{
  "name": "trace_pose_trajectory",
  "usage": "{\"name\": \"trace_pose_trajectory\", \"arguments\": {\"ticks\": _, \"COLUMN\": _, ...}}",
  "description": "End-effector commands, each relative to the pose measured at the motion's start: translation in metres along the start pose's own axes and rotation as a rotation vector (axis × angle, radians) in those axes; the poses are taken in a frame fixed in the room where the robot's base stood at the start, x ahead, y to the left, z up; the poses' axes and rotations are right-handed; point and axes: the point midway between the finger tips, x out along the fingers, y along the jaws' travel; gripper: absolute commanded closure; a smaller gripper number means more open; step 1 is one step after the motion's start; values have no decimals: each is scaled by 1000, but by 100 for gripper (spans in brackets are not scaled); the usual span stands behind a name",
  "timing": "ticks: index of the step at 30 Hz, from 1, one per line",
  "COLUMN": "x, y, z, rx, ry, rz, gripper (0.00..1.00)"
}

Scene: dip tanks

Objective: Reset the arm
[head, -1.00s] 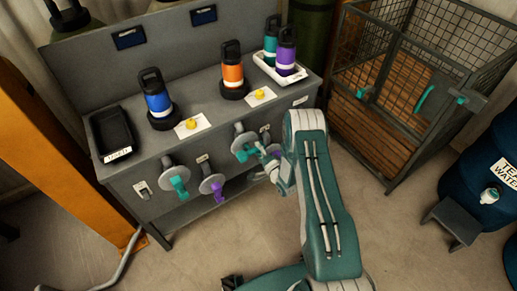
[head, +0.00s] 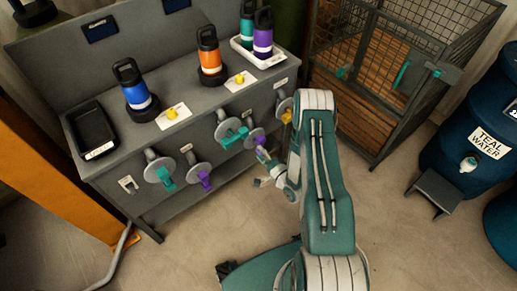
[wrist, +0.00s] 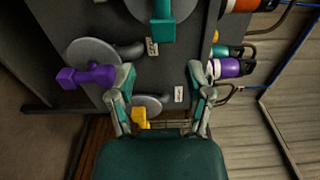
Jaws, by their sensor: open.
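My gripper (head: 262,168) is at the end of my teal arm, in front of the grey bench. In the wrist view my gripper (wrist: 160,95) has its two fingers spread wide with nothing between them. A teal handle (wrist: 163,28) shows at the top. No finger clearly touches a handle. In the head view the bench front carries teal (head: 166,177), purple (head: 205,181) and yellow (head: 287,117) handles on grey discs.
On the bench (head: 190,128) stand a blue bottle (head: 136,93), an orange bottle (head: 209,58), a black tray (head: 92,132), and a white tray (head: 270,60) with teal and purple bottles.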

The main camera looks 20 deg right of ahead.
Motion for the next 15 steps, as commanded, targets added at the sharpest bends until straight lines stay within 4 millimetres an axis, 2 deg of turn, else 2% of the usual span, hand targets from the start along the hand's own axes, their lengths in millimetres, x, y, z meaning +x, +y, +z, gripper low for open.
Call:
{"name": "trace_pose_trajectory", "arguments": {"ticks": 8, "x": 2, "y": -2, "z": -1, "rx": -6, "ry": 0, "rz": 2, "gripper": 34}}
{"name": "trace_pose_trajectory", "arguments": {"ticks": 11, "x": 11, "y": -13, "z": -5, "rx": -55, "ry": -1, "rz": 25, "gripper": 34}}
{"name": "trace_pose_trajectory", "arguments": {"ticks": 15, "x": 36, "y": -45, "z": -16, "rx": -206, "ry": 2, "rz": 107, "gripper": 34}}
